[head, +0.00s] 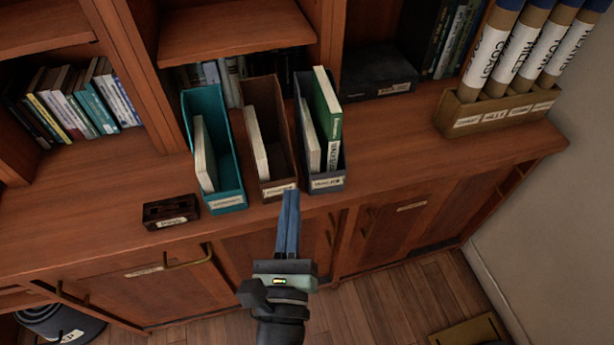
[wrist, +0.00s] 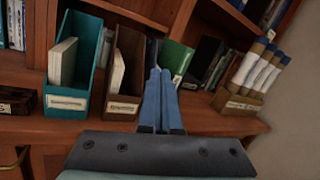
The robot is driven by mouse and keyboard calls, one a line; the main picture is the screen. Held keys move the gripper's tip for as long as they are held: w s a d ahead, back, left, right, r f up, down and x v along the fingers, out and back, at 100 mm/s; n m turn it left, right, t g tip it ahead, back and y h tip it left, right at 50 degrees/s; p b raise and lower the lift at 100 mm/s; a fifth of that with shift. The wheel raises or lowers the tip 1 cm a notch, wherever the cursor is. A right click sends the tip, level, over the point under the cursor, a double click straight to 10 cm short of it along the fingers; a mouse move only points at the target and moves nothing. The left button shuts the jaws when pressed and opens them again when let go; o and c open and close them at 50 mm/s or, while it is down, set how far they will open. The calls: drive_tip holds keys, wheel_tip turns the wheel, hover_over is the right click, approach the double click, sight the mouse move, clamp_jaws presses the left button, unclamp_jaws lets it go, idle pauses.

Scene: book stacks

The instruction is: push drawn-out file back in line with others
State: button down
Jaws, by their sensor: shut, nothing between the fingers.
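Three upright magazine files stand side by side on the wooden counter: a teal file (head: 231,192) at left, a brown file (head: 271,175) in the middle and a dark blue-grey file (head: 327,184) at right. Their labelled fronts look roughly in line in the head view. My gripper (head: 290,193) is shut and empty, its blue fingers at the brown file's front right corner, near the gap to the dark file. I cannot tell whether they touch. In the wrist view the fingers (wrist: 160,75) hide most of the dark file; the teal (wrist: 84,70) and brown (wrist: 126,65) files show left.
A small dark labelled box (head: 171,212) sits left of the teal file. A holder (head: 499,115) with rolled tubes stands at the right end. Shelves with books rise behind. The counter (head: 400,135) is clear between the dark file and the holder.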

wheel_tip(320, 180, down, 7)
drive_tip(key=s+d+m+g+h, duration=0.1)
drive_tip(key=s+m+g, duration=0.1)
drive_tip(key=s+m, duration=0.15)
drive_tip(key=p, duration=0.2)
approach(311, 163)
drive_tip(key=w, duration=0.5)
drive_tip(key=shift+w+d+f, duration=0.1)
drive_tip(key=shift+w+d, duration=0.05)
drive_tip(key=shift+w, duration=0.8)
drive_tip(key=shift+w+d, duration=0.1)
drive_tip(key=shift+w, duration=1)
drive_tip(key=shift+s, duration=0.1)
